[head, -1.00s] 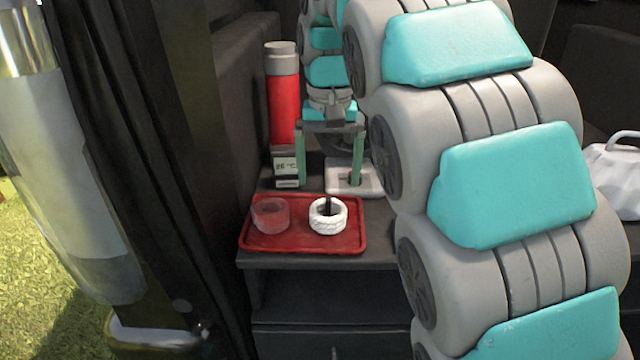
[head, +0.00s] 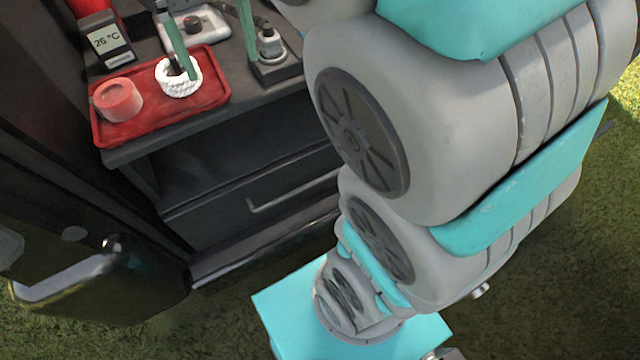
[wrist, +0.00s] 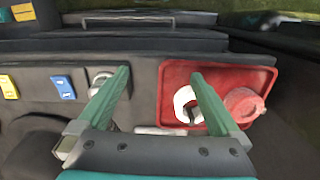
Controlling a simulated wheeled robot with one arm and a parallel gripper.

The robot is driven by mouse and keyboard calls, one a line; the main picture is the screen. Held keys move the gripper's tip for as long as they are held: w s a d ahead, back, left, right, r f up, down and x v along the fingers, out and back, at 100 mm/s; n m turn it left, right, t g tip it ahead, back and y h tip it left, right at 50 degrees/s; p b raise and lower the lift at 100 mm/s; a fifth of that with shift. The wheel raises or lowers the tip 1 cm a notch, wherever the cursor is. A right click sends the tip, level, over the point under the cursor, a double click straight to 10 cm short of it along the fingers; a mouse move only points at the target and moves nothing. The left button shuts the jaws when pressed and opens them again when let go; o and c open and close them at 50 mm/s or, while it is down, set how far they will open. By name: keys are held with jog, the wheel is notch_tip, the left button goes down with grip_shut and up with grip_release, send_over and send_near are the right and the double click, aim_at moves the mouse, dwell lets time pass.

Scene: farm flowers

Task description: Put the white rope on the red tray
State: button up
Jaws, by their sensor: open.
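The white rope (head: 188,88) is a coiled ring resting on the red tray (head: 140,131), right of a translucent red cup (head: 118,98). A dark upright piece shows inside the ring. My gripper (head: 222,68) is open, with green fingers spread wide and nothing between them. In the head view one finger overlaps the rope and the other is to the right, off the tray. In the wrist view my gripper (wrist: 160,73) has its right finger across the rope (wrist: 182,97), on the red tray (wrist: 225,75). I cannot tell whether that finger touches the rope.
A white device (head: 205,24) with a dark knob stands behind the tray. A dark block with a metal knob (head: 270,47) stands to the right. A thermometer display (head: 107,42) is at back left. A drawer unit (head: 250,190) is below.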

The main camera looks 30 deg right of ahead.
jog(key=s+d+f, duration=0.2)
jog(key=s+f, duration=0.5)
jog(key=s, duration=0.3)
jog(key=s+d+f+n+g, duration=0.1)
jog(key=s+d+f, duration=0.2)
jog(key=s+f, duration=0.5)
jog(key=shift+s, duration=0.85)
jog(key=shift+c, duration=0.2)
